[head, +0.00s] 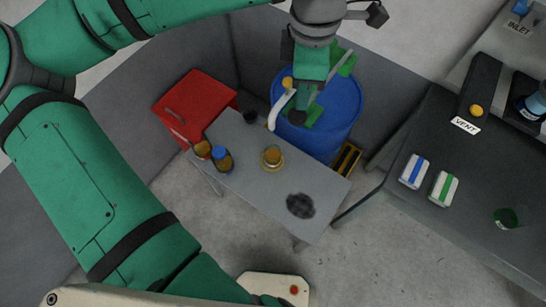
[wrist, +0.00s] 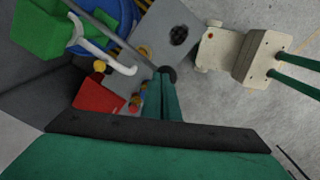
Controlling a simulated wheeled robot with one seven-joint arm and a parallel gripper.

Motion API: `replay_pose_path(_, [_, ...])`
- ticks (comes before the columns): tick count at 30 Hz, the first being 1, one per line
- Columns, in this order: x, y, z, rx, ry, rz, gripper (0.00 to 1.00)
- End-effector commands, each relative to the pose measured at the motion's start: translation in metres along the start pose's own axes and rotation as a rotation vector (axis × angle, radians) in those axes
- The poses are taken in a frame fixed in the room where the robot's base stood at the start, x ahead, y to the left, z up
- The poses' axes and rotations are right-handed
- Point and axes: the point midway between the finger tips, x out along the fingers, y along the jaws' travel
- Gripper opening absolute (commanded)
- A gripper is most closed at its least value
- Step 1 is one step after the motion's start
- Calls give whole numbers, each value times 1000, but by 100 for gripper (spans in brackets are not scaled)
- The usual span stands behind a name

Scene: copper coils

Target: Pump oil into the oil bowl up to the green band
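The oil bowl (head: 271,158), a small yellow round dish with amber inside, stands on the grey bench (head: 240,175); it also shows in the wrist view (wrist: 145,51). Its green band and oil level are too small to make out. The blue drum (head: 345,120) stands behind the bench and carries the pump with a white curved spout (head: 279,113). The spout's end hangs over the bench's back edge, near the bowl. A grey lever (wrist: 115,36) ends in a black knob (wrist: 169,73). My gripper (wrist: 166,80) has its fingers close together at this knob and appears shut on it.
An amber bottle (head: 203,149) and a blue-capped bottle (head: 222,159) stand left of the bowl. A dark grate (head: 300,206) lies at the bench's right. A red box (head: 194,104) stands behind left. A dark counter (head: 470,205) is at right.

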Motion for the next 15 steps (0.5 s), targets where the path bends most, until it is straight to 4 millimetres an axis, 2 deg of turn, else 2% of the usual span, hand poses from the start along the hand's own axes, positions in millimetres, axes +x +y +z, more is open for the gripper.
replay_pose_path(15, [-45,5,1,-4,1,2,0])
